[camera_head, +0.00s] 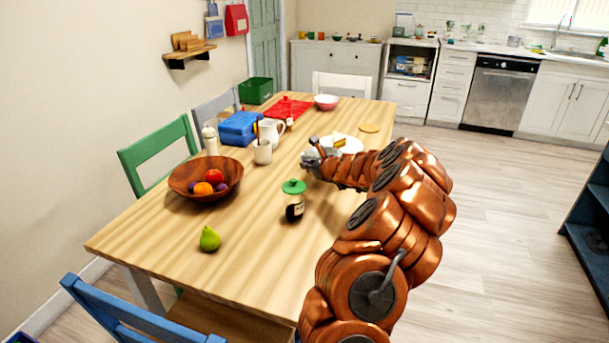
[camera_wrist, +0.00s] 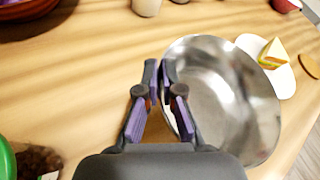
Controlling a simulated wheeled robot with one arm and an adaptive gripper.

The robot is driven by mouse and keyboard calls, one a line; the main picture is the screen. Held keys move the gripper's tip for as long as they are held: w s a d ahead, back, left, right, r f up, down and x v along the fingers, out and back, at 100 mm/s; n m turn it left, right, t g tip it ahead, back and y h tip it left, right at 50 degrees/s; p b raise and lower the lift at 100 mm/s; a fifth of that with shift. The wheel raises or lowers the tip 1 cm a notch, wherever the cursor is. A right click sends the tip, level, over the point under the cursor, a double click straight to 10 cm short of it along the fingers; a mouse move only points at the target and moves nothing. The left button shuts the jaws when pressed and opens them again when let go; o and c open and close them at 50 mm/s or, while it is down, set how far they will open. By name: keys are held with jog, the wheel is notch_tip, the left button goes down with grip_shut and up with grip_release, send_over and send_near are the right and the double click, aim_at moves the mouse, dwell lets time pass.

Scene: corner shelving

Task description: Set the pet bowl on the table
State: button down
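The pet bowl is a shiny metal bowl (camera_wrist: 232,100) in the wrist view, just right of my gripper (camera_wrist: 160,80). My gripper's fingers are close together at the bowl's left rim, one on the inner side and one outside, and look shut on it. In the head view my gripper (camera_head: 314,152) is low over the right half of the wooden table (camera_head: 240,262); the bowl is mostly hidden there by my arm. Whether the bowl touches the table or hangs slightly above it, I cannot tell.
A white plate (camera_wrist: 284,82) with a sandwich (camera_wrist: 272,52) lies close beyond the bowl. A green-lidded jar (camera_head: 294,200), a mug (camera_head: 262,152), a wooden fruit bowl (camera_head: 200,190) and a pear (camera_head: 209,240) stand on the table. Its near right part is clear.

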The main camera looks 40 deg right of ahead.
jog(key=shift+f, duration=2.3)
jog(key=shift+f+b, duration=0.15)
jog(key=shift+b, duration=0.15)
jog(key=c, duration=1.3)
grip_release()
jog(key=shift+r, duration=0.2)
jog(key=v, duration=1.2)
jog(key=shift+s, duration=0.1)
